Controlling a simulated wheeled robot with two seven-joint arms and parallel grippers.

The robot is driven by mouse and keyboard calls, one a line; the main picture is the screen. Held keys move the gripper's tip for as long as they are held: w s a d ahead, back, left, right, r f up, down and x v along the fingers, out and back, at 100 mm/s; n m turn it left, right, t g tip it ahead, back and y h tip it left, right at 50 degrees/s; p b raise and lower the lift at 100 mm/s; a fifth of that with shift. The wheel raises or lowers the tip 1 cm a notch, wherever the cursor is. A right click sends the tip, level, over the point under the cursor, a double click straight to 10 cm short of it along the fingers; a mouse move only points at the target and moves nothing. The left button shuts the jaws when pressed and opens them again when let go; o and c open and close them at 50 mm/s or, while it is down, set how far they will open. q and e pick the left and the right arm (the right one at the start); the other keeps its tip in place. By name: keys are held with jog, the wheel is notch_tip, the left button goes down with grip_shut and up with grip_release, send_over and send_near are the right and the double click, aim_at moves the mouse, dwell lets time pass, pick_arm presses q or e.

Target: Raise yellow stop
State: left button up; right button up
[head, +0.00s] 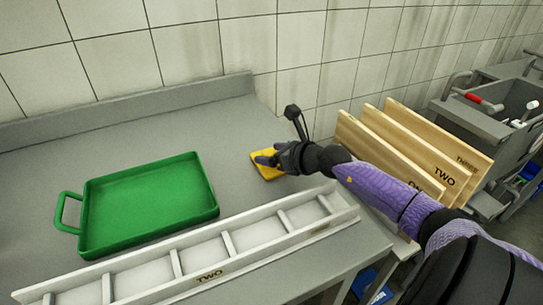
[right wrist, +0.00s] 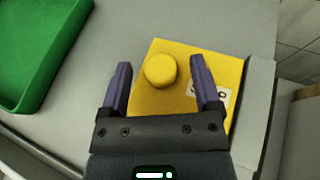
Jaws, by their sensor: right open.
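The yellow stop (head: 264,171) lies on the grey counter, near its back right, behind the white slotted rack. In the right wrist view the stop (right wrist: 172,100) is a flat yellow plate with a round yellow knob (right wrist: 160,71) and a white label with dark lettering, partly hidden by a finger. My right gripper (right wrist: 160,68) is open, its two purple fingers apart on either side of the knob, with no clear contact. In the head view my right gripper (head: 266,160) is over the stop and covers part of it. My left gripper is not in view.
A green tray (head: 72,212) with a side handle sits left on the counter. A white slotted rack (head: 228,243) marked TWO runs along the front. Wooden boards (head: 435,140) stand upright to the right, beside my right arm. A tiled wall closes the back.

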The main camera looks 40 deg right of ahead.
grip_shut()
dwell(0.4)
dwell(1.1)
